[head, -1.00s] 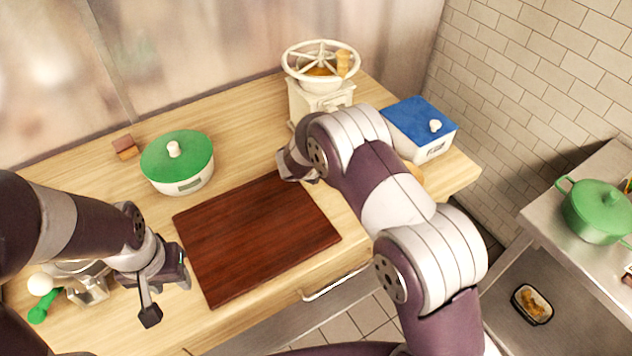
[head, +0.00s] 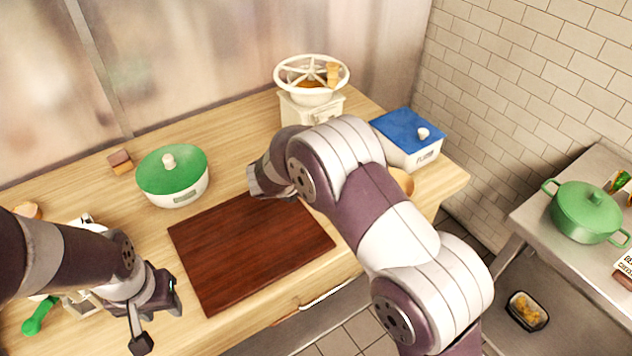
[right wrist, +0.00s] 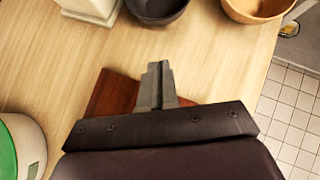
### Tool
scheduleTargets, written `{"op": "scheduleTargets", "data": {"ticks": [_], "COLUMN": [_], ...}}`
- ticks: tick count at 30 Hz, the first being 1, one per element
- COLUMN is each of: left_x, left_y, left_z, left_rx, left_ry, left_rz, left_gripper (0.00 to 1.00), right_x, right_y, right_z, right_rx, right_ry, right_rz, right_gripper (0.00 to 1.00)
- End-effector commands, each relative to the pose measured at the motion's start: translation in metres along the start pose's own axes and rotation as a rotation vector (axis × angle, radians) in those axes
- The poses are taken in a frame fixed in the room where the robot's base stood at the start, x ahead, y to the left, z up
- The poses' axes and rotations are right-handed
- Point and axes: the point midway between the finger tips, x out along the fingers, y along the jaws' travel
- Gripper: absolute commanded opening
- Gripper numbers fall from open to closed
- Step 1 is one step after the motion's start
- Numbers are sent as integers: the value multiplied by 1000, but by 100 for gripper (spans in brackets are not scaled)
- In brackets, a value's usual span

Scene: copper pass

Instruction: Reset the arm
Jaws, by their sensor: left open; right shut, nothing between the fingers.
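My left gripper (head: 155,315) is open and empty at the lower left in the head view, in front of the board's left edge. My right arm reaches over the counter from the lower right, and its wrist is above the far part of the dark red-brown cutting board (head: 235,265). The right gripper's fingers are hidden in the head view. In the right wrist view the right gripper (right wrist: 157,72) is shut with nothing in it, over the cutting board (right wrist: 108,95).
A green-lidded pot (head: 172,180) stands left of the board. A cream grinder (head: 312,105) and a blue-lidded box (head: 408,138) stand behind my right arm. A dark bowl (right wrist: 157,12) and a wooden bowl (right wrist: 258,8) are beyond the right gripper. A green pot (head: 585,212) stands on the right-hand metal table.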

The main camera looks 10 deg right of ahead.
Motion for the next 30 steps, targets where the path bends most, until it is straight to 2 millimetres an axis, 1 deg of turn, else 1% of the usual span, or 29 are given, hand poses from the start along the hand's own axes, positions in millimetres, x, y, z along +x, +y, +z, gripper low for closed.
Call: {"op": "scheduleTargets", "data": {"ticks": [1,3,6,9,14,16,17,19,20,21,22,23,24,27,30], "left_x": [4,5,5,5,5,5,5,5,5,5,5,5,5,5,5], "left_y": [0,0,0,0,0,0,0,0,0,0,0,0,0,0,0], "left_z": [0,0,0,0,0,0,0,0,0,0,0,0,0,0,0], "left_rx": [0,0,0,0,0,0,0,0,0,0,0,0,0,0,0], "left_ry": [0,0,0,0,0,0,0,0,0,0,0,0,0,0,0], "left_rz": [0,0,0,0,0,0,0,0,0,0,0,0,0,0,0], "left_gripper": [43,43,43,43,43,43,43,43,43,43,43,43,43,43,43], "right_x": [-10,-24,-36,-41,-42,-42,-41,-42,-48,-58,-68,-78,-92,-124,-146], "right_y": [1,0,0,0,0,1,-1,-23,-37,-60,-79,-97,-119,-166,-200], "right_z": [-1,0,0,0,0,-2,-10,-44,-58,-74,-83,-90,-97,-106,-106], "right_rx": [0,0,-1,0,9,85,156,373,508,731,915,1095,1329,1847,2170], "right_ry": [-1,-1,-1,0,0,12,41,151,208,283,330,367,401,431,429], "right_rz": [4,2,1,-1,-1,5,-1,-71,-119,-206,-281,-357,-459,-684,-811], "right_gripper": [0,0,0,0,0,0,0,0,0,0,0,0,0,0,0]}}
